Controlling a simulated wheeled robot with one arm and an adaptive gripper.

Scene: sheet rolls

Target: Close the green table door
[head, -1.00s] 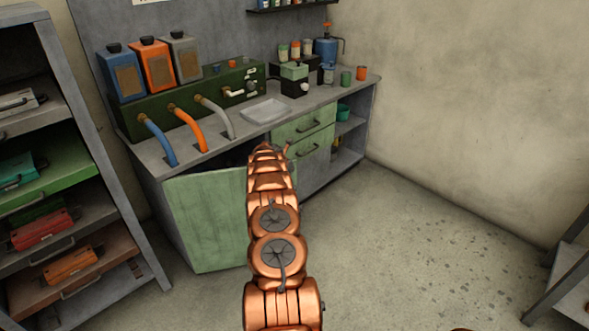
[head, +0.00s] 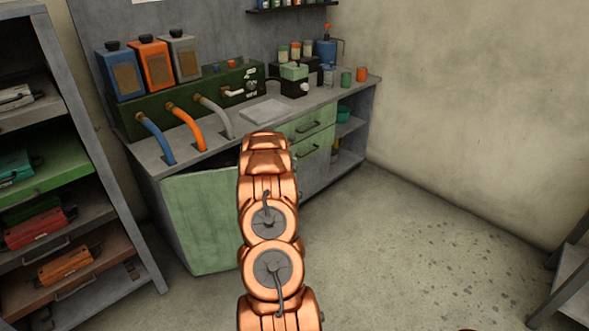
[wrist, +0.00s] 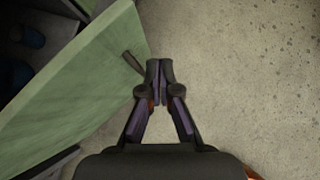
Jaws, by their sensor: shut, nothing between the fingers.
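The green table door (head: 205,225) stands partly open below the left part of the workbench in the head view, with a dark gap above it. Its right edge is hidden behind my arm. In the wrist view the door (wrist: 75,85) slants across the left side. A dark bar handle (wrist: 132,62) shows near its right edge. My gripper (wrist: 160,68) is shut and empty, just right of the handle over the floor. I cannot tell whether it touches the handle or door. My gripper is hidden in the head view.
The workbench (head: 180,165) carries canisters, hoses and a shallow tray (head: 268,112). A shelf rack (head: 125,225) with tool cases stands close on the left. Bare floor (head: 400,240) lies open to the right. Dark cabinet space shows upper left in the wrist view.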

